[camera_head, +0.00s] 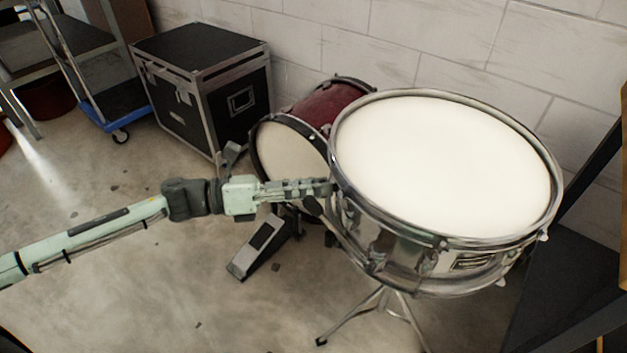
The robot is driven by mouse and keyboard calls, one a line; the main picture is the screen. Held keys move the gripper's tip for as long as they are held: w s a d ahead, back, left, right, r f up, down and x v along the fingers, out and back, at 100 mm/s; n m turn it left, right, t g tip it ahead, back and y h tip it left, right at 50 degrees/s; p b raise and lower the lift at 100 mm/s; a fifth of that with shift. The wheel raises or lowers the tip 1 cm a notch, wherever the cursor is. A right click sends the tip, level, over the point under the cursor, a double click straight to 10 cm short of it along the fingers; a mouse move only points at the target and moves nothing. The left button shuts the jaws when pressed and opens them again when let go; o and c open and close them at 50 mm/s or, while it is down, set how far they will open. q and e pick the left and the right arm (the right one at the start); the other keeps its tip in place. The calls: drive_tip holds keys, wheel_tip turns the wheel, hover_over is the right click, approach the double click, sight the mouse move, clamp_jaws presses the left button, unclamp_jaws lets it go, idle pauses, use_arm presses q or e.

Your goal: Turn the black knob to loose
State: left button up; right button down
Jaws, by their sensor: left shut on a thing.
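The snare drum (440,165), with a white head and chrome rim, stands tilted on its stand at the right. A small dark round part, which looks like the black knob (313,206), shows at the drum's left side. My left gripper (324,188) comes in from the left, with its fingertips at the drum's left edge just over the knob. It is shut on what appears to be this knob; the fingers hide part of the grip. Which way the knob is turned cannot be seen. My right gripper is not in view.
A red bass drum (325,105) with a pedal (259,247) stands behind my gripper. A black flight case (205,85) and a blue-edged trolley (112,108) are at the back left. A white block wall (440,40) closes the back. The floor at front left is clear.

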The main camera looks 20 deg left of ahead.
use_arm(q)
drive_tip(key=shift+f+n+g+h+p, duration=0.25)
drive_tip(key=shift+n+p, duration=0.5)
drive_tip(key=shift+n, duration=3.9)
drive_tip(key=shift+n+g+h+p, duration=0.15)
drive_tip(key=shift+n+g+p, duration=0.4)
drive_tip(key=shift+n, duration=4.05)
drive_tip(key=shift+f+n+g+h+p, duration=0.15)
drive_tip(key=shift+n+p, duration=0.75)
drive_tip(key=shift+n, duration=3.75)
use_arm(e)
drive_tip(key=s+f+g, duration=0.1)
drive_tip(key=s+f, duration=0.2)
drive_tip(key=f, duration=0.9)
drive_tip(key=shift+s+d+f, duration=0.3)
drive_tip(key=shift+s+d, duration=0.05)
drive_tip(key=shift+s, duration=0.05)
use_arm(q)
drive_tip(key=o, duration=1.1)
drive_tip(key=shift+o, duration=0.2)
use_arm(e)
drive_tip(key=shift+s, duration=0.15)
